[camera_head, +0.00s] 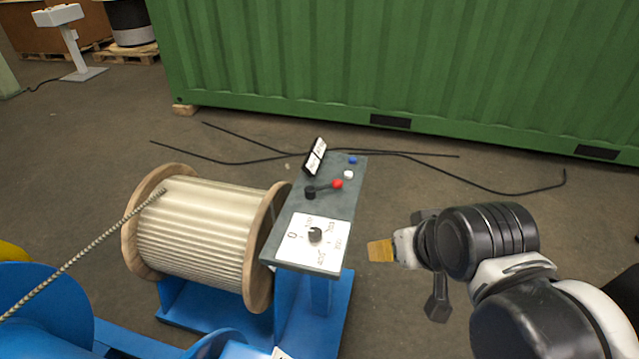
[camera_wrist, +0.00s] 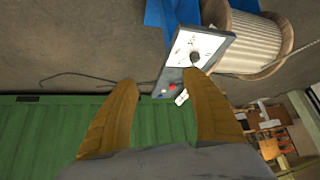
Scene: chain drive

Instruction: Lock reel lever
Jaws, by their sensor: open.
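The reel lever (camera_head: 325,187) is a short dark arm with a red knob (camera_head: 337,184) on the grey control panel (camera_head: 340,206). Its black pivot is at the left and the red knob points right, in the head view. A small black and white sign stands behind the lever. My gripper (camera_head: 381,250) is to the right of the panel and apart from it. In the wrist view my gripper (camera_wrist: 167,97) shows two spread yellow-brown fingers with nothing between them. The red knob (camera_wrist: 172,87) appears beyond and between the fingertips there.
A dial (camera_head: 315,235) on a white plate is at the panel's near end. A blue button (camera_head: 353,160) and a white button (camera_head: 348,174) sit beyond the lever. The rope reel (camera_head: 205,228) stands left of the panel. A green container (camera_head: 400,70) closes the back. Black cables lie on the floor.

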